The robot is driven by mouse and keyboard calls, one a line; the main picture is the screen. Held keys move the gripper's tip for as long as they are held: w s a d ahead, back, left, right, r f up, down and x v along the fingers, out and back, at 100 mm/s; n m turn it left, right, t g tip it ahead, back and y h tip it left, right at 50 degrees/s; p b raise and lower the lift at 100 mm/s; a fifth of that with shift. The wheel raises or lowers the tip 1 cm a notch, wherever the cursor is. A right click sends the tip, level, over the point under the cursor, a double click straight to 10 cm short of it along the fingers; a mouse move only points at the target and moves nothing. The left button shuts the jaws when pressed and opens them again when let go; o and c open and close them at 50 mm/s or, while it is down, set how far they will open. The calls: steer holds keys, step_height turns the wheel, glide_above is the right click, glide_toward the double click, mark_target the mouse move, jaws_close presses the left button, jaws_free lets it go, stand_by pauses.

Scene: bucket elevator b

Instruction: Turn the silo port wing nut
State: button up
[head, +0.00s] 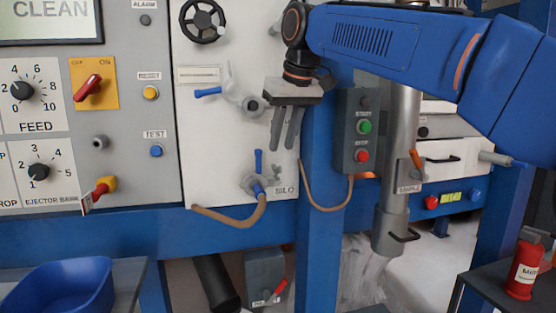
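The silo port (252,182) is a grey metal fitting on the white panel, just left of the SILO label. A blue upright lever (258,162) stands above it. A small blue part (258,189) sits at the fitting's lower right, where a brown hose joins. The wing nut is too small to make out for certain among these parts. My gripper (283,146) is above and to the right of the port, fingers pointing down. A narrow gap shows between the fingers and nothing is held. It appears apart from the port.
Another valve with a blue lever (208,92) is higher on the panel. A start/stop box (357,132) on a blue post stands right of my gripper. The brown hose (236,221) hangs below the port. A metal pipe (397,180) stands further right.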

mark_target(276, 165)
steer(key=shift+x, duration=3.15)
steer(key=shift+c, duration=0.6)
jaws_close()
